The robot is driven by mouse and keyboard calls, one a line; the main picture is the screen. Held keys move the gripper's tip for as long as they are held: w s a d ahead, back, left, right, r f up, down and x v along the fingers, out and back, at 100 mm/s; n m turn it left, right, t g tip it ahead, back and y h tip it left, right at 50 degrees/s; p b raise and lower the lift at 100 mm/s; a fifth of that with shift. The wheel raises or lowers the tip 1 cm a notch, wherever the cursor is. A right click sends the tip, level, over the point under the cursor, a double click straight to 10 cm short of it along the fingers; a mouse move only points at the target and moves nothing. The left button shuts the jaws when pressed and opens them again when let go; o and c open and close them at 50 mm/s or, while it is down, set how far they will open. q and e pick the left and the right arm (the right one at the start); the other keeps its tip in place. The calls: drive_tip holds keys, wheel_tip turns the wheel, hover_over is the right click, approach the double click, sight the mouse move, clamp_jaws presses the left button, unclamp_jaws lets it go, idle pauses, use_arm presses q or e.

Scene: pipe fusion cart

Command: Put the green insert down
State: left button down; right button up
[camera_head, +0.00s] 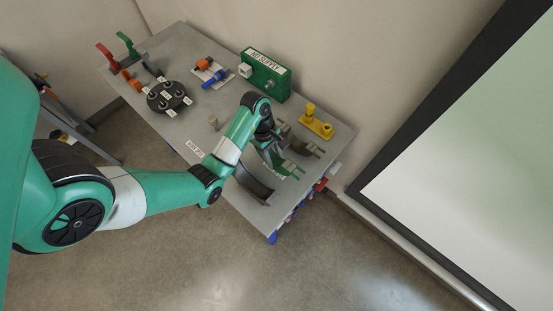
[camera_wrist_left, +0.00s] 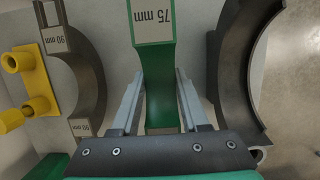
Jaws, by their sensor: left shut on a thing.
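The green insert (camera_wrist_left: 158,70) is a curved green piece with a white "75 mm" label. In the left wrist view it sits between the two grey fingers of my left gripper (camera_wrist_left: 159,92), which is shut on it. In the head view the insert (camera_head: 283,167) is over the right part of the cart top (camera_head: 180,48), below the gripper (camera_head: 274,150). I cannot tell whether it touches the surface. My right gripper is not in view.
Dark half-ring pieces stand on both sides of the insert: one marked 90 mm (camera_wrist_left: 90,75) on the left, another (camera_wrist_left: 238,75) on the right. A yellow fitting (camera_head: 316,122) and a green "N2 SUPPLY" box (camera_head: 264,76) are near the back edge.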

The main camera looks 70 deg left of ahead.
sight(277, 161)
use_arm(q)
drive_tip(key=shift+w+a+f, duration=0.35)
drive_tip(key=shift+w+f, duration=0.05)
drive_tip(key=shift+w, duration=0.05)
drive_tip(key=shift+f, duration=0.2)
wheel_tip(277, 161, down, 2)
drive_tip(key=shift+w+a+f+b, duration=0.15)
drive_tip(key=shift+f+b, duration=0.1)
drive_tip(key=shift+b, duration=0.3)
drive_tip(key=shift+f, duration=0.45)
drive_tip(key=shift+f, duration=0.1)
drive_tip(key=shift+c, duration=2.1)
unclamp_jaws()
